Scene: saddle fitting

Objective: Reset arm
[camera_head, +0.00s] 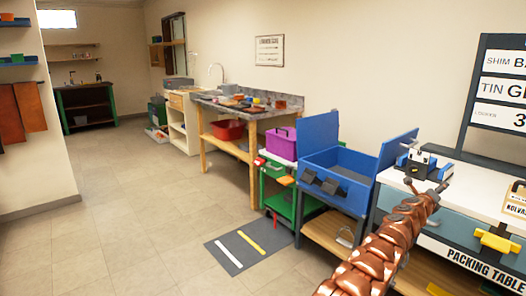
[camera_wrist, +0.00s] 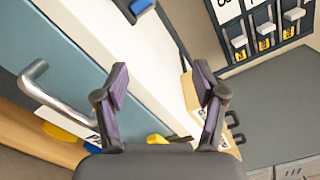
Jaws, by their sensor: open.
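My copper-coloured segmented arm (camera_head: 375,255) rises from the bottom of the head view toward the white-topped packing table (camera_head: 460,196). My gripper (camera_head: 427,184) is at its end, in front of the table's left part. In the wrist view my gripper (camera_wrist: 160,72) has its two dark, purple-padded fingers wide apart, with nothing between them. The white table edge and teal front (camera_wrist: 75,55) lie beyond the fingers. A small white and blue device (camera_head: 418,160) stands on the table just behind the gripper in the head view; I cannot tell its exact gap from the fingers.
A blue open bin (camera_head: 335,180) stands left of the packing table. A yellow clamp-like part (camera_head: 497,240) is at the table's front. A dark sign board (camera_head: 500,85) rises behind. A workbench (camera_head: 250,118) holds several items. Floor at left is clear around a striped mat (camera_head: 245,247).

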